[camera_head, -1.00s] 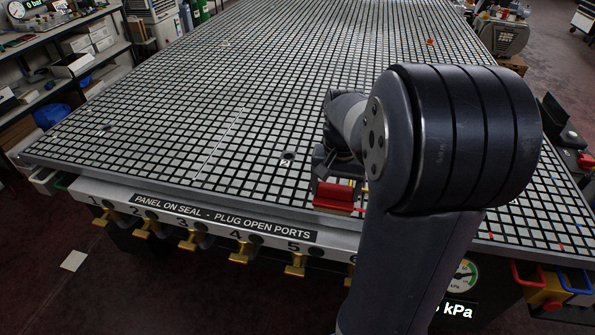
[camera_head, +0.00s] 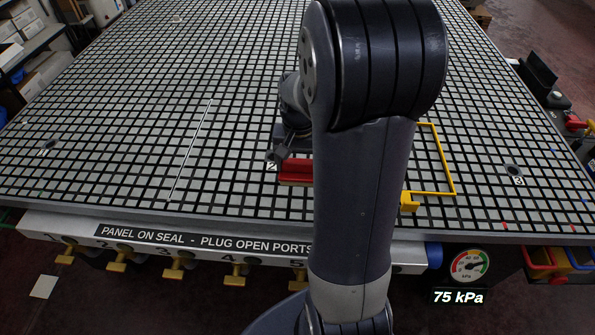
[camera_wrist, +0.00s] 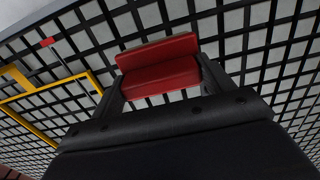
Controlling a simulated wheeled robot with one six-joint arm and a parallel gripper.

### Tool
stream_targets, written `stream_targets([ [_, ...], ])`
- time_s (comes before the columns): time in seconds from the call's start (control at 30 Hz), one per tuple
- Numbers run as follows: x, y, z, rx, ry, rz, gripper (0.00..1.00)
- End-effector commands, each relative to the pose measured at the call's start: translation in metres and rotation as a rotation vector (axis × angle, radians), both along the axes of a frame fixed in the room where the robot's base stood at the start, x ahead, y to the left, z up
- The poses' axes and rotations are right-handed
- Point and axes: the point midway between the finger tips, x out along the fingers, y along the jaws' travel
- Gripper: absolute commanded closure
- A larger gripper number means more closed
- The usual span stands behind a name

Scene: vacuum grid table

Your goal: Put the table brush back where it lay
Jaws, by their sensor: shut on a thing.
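The table brush (camera_head: 296,168), a red block, shows in the head view just right of the port marked 2, partly hidden behind my arm. In the wrist view the red brush (camera_wrist: 158,68) sits between the two dark fingers. My gripper (camera_wrist: 161,84) is shut on it. In the head view my gripper (camera_head: 292,152) is over the near part of the grid table (camera_head: 120,150), mostly covered by my arm. I cannot tell whether the brush touches the grid.
A yellow angular frame (camera_head: 446,165) lies on the grid right of my arm; it also shows at left in the wrist view (camera_wrist: 30,130). A pressure gauge (camera_head: 469,266) and a 75 kPa display (camera_head: 458,297) are at the front edge. The grid at left is largely clear.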

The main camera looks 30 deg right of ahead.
Motion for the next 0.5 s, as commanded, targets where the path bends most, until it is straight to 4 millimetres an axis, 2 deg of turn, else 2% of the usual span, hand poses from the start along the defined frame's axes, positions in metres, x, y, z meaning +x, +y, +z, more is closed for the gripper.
stream_targets([
  [0.27, 0.000, 0.000, -0.035, 0.001, 0.003, 0.000, 0.45],
  [0.5, 0.000, 0.000, -0.039, -0.001, -0.002, 0.000, 0.45],
])
